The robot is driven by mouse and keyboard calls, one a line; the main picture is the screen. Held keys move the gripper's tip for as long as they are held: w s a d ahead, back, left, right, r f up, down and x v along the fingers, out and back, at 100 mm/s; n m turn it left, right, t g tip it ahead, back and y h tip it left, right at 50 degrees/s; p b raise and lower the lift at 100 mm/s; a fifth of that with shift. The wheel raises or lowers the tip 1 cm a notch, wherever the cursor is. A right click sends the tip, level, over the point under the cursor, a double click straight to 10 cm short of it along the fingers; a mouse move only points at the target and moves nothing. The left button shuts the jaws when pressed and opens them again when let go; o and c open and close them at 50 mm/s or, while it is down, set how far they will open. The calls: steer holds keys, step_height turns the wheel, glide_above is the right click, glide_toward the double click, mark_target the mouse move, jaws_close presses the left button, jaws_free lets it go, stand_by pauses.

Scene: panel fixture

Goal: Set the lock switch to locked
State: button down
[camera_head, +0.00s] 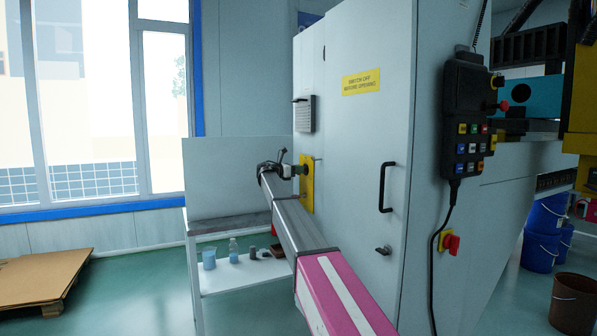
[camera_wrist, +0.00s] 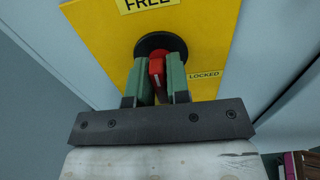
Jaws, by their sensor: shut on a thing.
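The lock switch has a red handle (camera_wrist: 157,68) on a black round base (camera_wrist: 160,43), in the wrist view. It sits on a yellow plate (camera_wrist: 95,50), which also shows in the head view (camera_head: 307,190) on the side of the grey cabinet. A FREE label (camera_wrist: 145,3) is above the switch and a LOCKED label (camera_wrist: 205,75) is to its right. My gripper (camera_wrist: 159,78) has its green fingers shut on either side of the red handle. The handle looks upright in the wrist picture; its exact setting is hard to tell. In the head view the gripper (camera_head: 297,170) hides the switch.
The grey cabinet (camera_head: 350,140) has a black door handle (camera_head: 386,187) right of the plate. A control pendant (camera_head: 467,120) hangs farther right, above a red knob (camera_head: 450,243). A table (camera_head: 215,220) with small containers on its lower shelf stands left of the plate.

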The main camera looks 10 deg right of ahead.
steer(key=m, duration=0.4)
steer(key=shift+s+m, duration=0.15)
steer(key=shift+m, duration=0.15)
steer(key=m, duration=0.4)
steer(key=shift+f+m, duration=0.1)
steer(key=shift+m, duration=0.2)
steer(key=m, duration=0.4)
steer(key=shift+s+f+m, duration=0.1)
steer(key=shift+m, duration=0.2)
steer(key=shift+f+m, duration=0.1)
steer(key=shift+m, duration=2)
steer(key=c, duration=1.2)
jaws_free()
steer(key=shift+o, duration=0.2)
